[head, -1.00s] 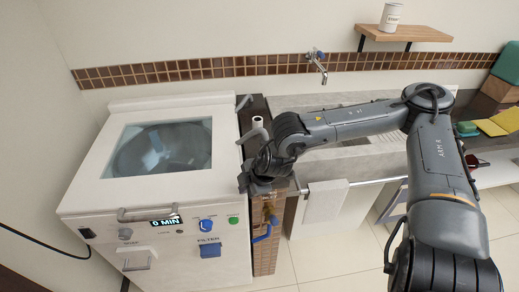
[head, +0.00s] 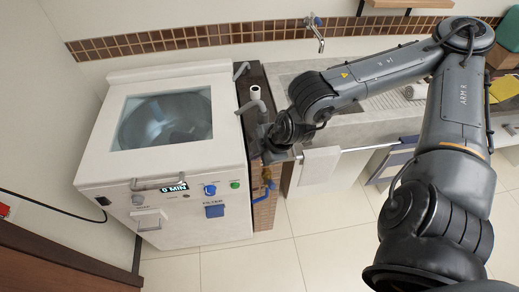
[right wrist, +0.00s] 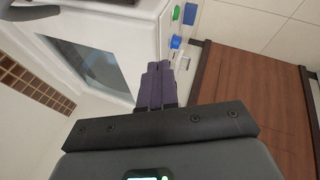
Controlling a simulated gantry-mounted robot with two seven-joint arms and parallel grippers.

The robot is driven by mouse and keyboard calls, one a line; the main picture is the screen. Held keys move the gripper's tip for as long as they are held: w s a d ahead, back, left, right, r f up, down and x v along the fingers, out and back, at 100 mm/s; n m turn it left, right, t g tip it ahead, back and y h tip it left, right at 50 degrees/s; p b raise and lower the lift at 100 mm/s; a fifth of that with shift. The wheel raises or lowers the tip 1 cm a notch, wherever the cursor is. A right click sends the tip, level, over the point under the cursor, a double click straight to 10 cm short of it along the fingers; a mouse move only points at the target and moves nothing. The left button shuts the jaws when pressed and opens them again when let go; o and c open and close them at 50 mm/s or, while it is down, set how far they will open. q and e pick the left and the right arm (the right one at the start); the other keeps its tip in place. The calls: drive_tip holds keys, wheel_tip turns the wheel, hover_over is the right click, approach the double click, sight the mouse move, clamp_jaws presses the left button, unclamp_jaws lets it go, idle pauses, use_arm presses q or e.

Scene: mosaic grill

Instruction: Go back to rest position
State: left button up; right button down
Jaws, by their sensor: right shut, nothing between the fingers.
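My right gripper (head: 272,151) is beside the right side of the white washing machine (head: 225,168), near its top edge. In the right wrist view its fingers (right wrist: 155,85) are closed together with nothing between them. The machine has a glass lid (head: 163,120), a front handle, a display, a blue knob (head: 210,190) and a green button (head: 235,185). The blue knob also shows in the right wrist view (right wrist: 175,42). My left gripper is not in view.
A grey sink counter (head: 350,125) with a towel (head: 317,166) on its front rail stands right of the machine. A faucet (head: 318,35) is on the wall. Blue-handled pipes (head: 268,185) are below my right gripper. The tiled floor (head: 300,240) in front is clear.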

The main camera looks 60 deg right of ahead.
drive_tip(key=s+a+f+m+g+y, duration=0.1)
drive_tip(key=s+a+f+y, duration=0.2)
drive_tip(key=a+f, duration=0.35)
drive_tip(key=s+a+f+g+y, duration=0.1)
drive_tip(key=s+a+f+y, duration=0.25)
drive_tip(key=a, duration=0.65)
drive_tip(key=w+a+r+m+t+y, duration=0.1)
drive_tip(key=w+a+r+m+t, duration=0.15)
drive_tip(key=a+m+t, duration=0.65)
drive_tip(key=s+d+f+n+g+h, duration=0.2)
drive_tip(key=s+d+f+g+h, duration=0.3)
drive_tip(key=d+f+g+h, duration=0.3)
use_arm(q)
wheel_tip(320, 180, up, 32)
drive_tip(key=p, duration=3.1)
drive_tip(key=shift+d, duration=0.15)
use_arm(e)
wheel_tip(320, 180, up, 31)
drive_tip(key=g+y, duration=0.1)
drive_tip(key=shift+w+f, duration=0.2)
